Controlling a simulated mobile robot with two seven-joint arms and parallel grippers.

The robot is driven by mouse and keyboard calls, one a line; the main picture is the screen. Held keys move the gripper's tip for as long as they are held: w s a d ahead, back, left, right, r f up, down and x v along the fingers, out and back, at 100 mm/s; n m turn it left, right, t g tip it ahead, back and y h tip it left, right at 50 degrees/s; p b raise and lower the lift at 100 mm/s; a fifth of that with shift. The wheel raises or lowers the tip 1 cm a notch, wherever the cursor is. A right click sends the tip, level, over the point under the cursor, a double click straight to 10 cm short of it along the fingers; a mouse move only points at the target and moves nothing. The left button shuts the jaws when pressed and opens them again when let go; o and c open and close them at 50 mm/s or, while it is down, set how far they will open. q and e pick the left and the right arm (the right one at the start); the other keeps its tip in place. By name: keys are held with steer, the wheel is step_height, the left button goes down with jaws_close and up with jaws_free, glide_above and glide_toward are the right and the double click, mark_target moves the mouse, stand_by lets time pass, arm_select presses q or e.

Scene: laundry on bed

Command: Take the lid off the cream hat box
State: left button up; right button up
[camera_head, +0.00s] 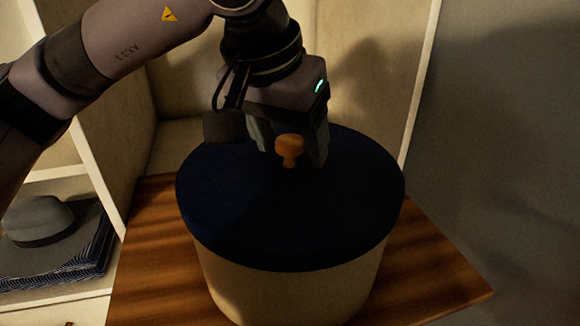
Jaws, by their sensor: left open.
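The cream hat box (285,291) stands upright on a wooden surface. Its dark navy round lid (290,220) sits on top and covers the opening. An orange-brown knob (289,147) stands up at the lid's middle. My left gripper (292,152) comes down from above, with its fingers open on either side of the knob. Whether a finger touches the knob or the lid cannot be told. The far edge of the lid is partly hidden behind the gripper. My right gripper is not in view.
The wooden surface (432,268) shows around the box, with an edge at the right. At the left, a grey hat (38,218) lies on folded dark striped cloth (75,255) on a shelf. Pale cabinet panels (105,130) stand behind. A plain grey wall (500,120) is at the right.

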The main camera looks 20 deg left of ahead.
mark_target(290, 139)
arm_select(q)
steer(key=shift+f, duration=0.1)
steer(key=shift+c, duration=0.3)
steer(key=shift+w, duration=0.1)
steer(key=c, duration=1.1)
step_height(290, 139, up, 20)
steer(key=p, duration=0.2)
steer(key=shift+p, duration=0.35)
